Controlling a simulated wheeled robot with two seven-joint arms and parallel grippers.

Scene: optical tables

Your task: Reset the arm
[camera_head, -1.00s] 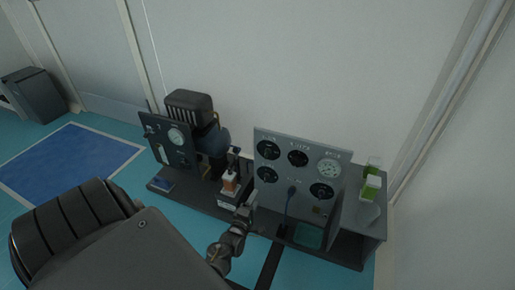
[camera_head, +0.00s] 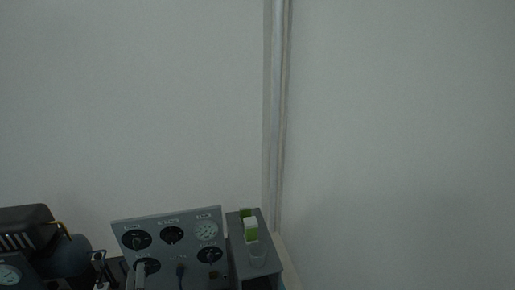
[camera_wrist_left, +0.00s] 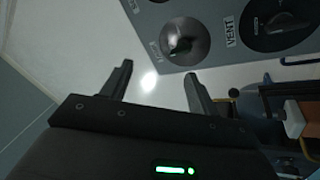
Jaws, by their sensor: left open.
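My left gripper (camera_wrist_left: 158,84) is open in the left wrist view, with its two dark fingers apart and nothing between them. The grey gauge panel (camera_head: 190,250) has several round dials and knobs. In the wrist view the panel (camera_wrist_left: 215,60) lies beyond the fingers, with a silver knob and a dark knob by a "VENT" label. My right gripper is not in view.
A dark machine (camera_head: 28,222) with a rounded tank stands at the lower left. Bare walls meet behind, with a vertical pipe (camera_head: 277,120).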

